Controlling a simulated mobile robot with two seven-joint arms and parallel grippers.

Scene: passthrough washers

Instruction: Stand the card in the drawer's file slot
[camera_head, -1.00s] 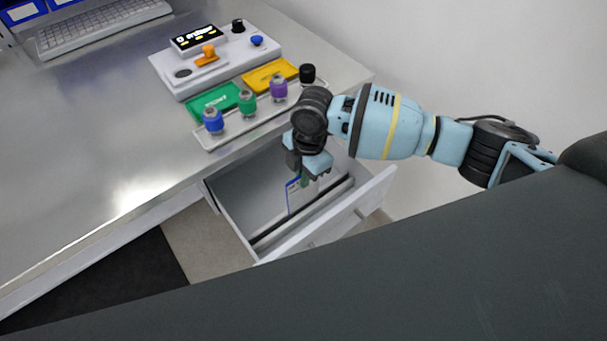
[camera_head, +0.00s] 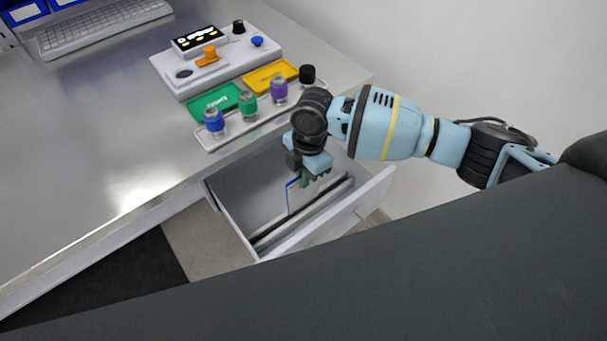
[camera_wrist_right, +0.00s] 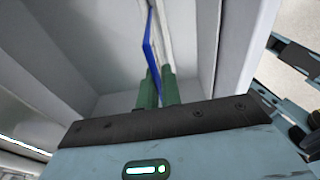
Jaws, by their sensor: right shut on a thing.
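The card (camera_head: 293,196), white with a blue edge, stands upright in the open drawer (camera_head: 231,208). My right gripper (camera_head: 306,181) reaches down over the drawer and is shut on the card's upper part. In the right wrist view the card (camera_wrist_right: 148,45) shows as a thin blue edge running away from between the green fingertips (camera_wrist_right: 158,88) of my gripper. The file slot (camera_head: 305,215) is the narrow gap along the drawer's front side, between a dark-edged divider and the front wall. The card's lower edge is at or close to the divider; I cannot tell whether it is inside the slot. My left gripper is out of view.
The metal desk (camera_head: 100,130) lies above and left of the drawer. Near its edge stand a tray (camera_head: 247,127) with several coloured-cap bottles and a white device (camera_head: 215,60). A keyboard (camera_head: 103,28) lies at the back. A white wall is at the right.

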